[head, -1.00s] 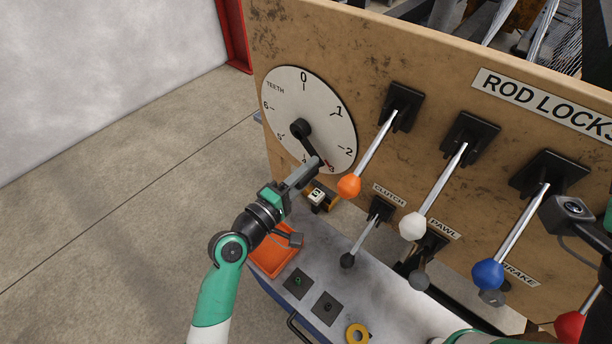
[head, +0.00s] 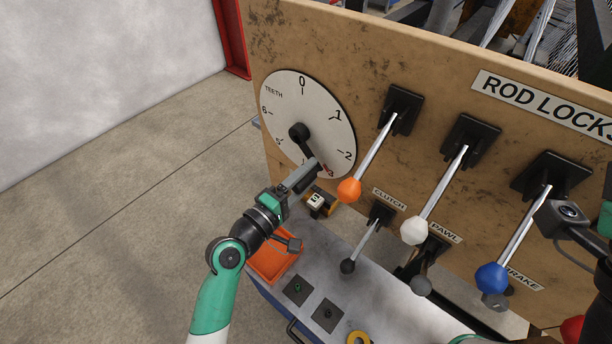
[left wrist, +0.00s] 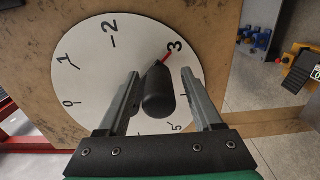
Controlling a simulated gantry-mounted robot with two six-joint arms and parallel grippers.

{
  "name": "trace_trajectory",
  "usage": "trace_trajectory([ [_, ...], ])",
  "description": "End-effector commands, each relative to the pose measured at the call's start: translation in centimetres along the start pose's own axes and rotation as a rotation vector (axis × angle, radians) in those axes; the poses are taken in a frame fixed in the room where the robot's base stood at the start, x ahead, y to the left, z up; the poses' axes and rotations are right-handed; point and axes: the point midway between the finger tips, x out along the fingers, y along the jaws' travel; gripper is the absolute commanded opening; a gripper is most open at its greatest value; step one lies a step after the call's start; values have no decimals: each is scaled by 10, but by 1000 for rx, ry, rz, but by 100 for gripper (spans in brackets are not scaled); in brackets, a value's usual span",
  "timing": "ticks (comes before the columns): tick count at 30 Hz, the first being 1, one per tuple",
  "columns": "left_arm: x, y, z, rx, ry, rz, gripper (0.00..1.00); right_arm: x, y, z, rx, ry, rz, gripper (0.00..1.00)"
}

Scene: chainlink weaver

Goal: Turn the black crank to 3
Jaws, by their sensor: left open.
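The black crank (head: 299,132) sits on a round white dial (head: 279,104) marked TEETH with numbers 0 to 6. In the head view its arm slants down and right toward the lower edge near 3, partly hidden by my left gripper (head: 316,167). In the left wrist view the black handle (left wrist: 158,92) stands between the two open fingers (left wrist: 158,84), with a gap to each. A red pointer at the crank's end points at the 3 (left wrist: 174,46). My right gripper is not seen; part of my right arm shows at the right edge.
Levers with orange (head: 349,190), white (head: 415,230) and blue (head: 491,277) knobs stick out right of the dial. Below are the black-knobbed clutch lever (head: 348,266), an orange tray (head: 268,266) and a yellow ring (head: 358,338) on the bench. Open floor lies left.

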Motion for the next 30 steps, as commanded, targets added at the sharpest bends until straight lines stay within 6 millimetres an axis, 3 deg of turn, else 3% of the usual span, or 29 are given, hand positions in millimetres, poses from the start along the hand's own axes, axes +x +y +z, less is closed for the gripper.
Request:
trace_trajectory([
  [5,-11,2,-1,0,2,0,67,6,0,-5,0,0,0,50],
  [18,-104,1,-1,-1,4,-1,67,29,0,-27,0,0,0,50],
  [22,-115,0,0,-1,1,-1,67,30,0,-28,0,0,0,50],
  [30,-116,0,0,0,0,0,67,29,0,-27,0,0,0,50],
])
